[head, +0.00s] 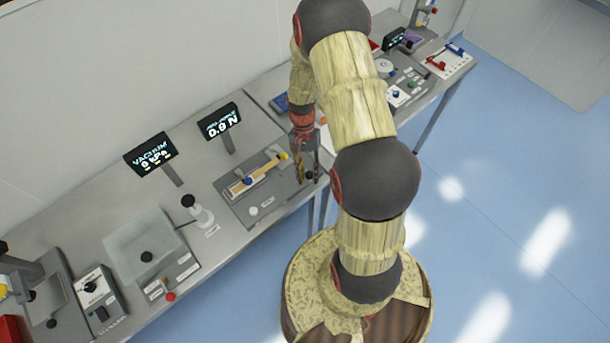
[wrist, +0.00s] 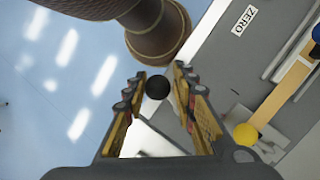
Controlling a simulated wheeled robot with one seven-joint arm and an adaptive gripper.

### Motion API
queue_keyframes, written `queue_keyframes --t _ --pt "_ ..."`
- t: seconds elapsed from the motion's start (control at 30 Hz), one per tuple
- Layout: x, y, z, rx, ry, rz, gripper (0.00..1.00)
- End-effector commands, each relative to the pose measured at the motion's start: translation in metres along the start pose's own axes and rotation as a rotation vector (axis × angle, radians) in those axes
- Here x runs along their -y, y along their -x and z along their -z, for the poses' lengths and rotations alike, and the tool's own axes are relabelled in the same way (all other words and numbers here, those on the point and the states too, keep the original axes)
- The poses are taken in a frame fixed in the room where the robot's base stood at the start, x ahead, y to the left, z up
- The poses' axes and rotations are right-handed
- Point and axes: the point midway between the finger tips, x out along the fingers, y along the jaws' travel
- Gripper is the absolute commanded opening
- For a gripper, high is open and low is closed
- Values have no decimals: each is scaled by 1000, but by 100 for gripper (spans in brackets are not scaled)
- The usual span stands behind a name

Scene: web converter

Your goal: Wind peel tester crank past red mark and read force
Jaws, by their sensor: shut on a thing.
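The peel tester (head: 228,197) is a grey plate on the bench with a tan strip (head: 262,172) across it. The strip has a yellow ball (head: 284,156) at its right end and a blue knob (head: 248,181) near its left end. Its display (head: 220,120) reads 0.9 N. My gripper (head: 306,172) points down at the tester's right end. In the wrist view, my gripper (wrist: 160,76) is shut on the black crank knob (wrist: 158,88), between the fingers. The crank arm is mostly hidden, and I cannot make out a red mark.
A vacuum display (head: 151,153) stands left of the tester, with a clear-lidded box (head: 148,245) in front. The bench (head: 228,237) continues right with other instruments (head: 400,90). Blue floor (head: 500,200) is open on the right.

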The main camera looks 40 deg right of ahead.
Motion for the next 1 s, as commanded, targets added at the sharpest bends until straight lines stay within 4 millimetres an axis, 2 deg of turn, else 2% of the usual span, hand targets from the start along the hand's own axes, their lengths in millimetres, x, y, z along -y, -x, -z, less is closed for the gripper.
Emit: queue_keyframes --t 0.4,1.0 --pt "-8 0 7 -43 198 -83 2" --pt "-9 1 8 -52 236 -98 2"
